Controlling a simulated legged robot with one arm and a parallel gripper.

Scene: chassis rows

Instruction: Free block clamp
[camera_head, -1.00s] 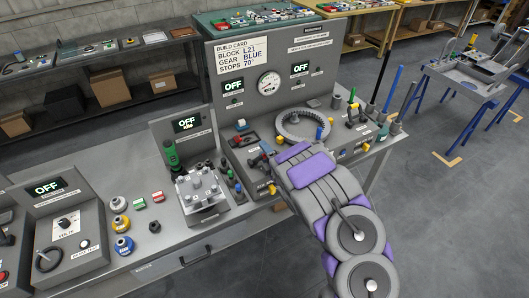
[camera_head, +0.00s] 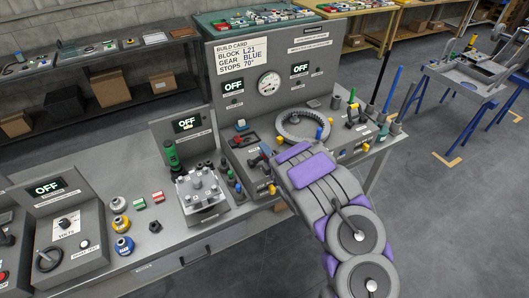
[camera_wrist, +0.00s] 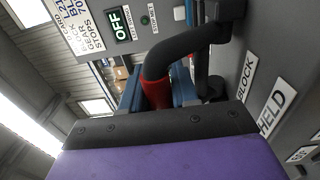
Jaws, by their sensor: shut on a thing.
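My gripper (camera_wrist: 160,128) fills the lower part of the wrist view with its purple and dark grey body. A dark curved piece and a red part (camera_wrist: 155,92), which looks like the clamp handle, show just beyond it. The grip itself is partly hidden. In the head view the gripper (camera_head: 264,160) is small, at the front of the large grey console, left of the ring-shaped fixture (camera_head: 303,125). Label plates reading "BLOCK" (camera_wrist: 247,76) and "HELD" (camera_wrist: 277,108) are on the panel at right in the wrist view.
A silver block with upright posts (camera_head: 200,190) sits left of my arm. The grey console (camera_head: 228,112) carries OFF displays and a gauge. Several small levers and knobs crowd its front. Blue, yellow and white round parts (camera_head: 120,225) stand on the bench. Open floor lies at right.

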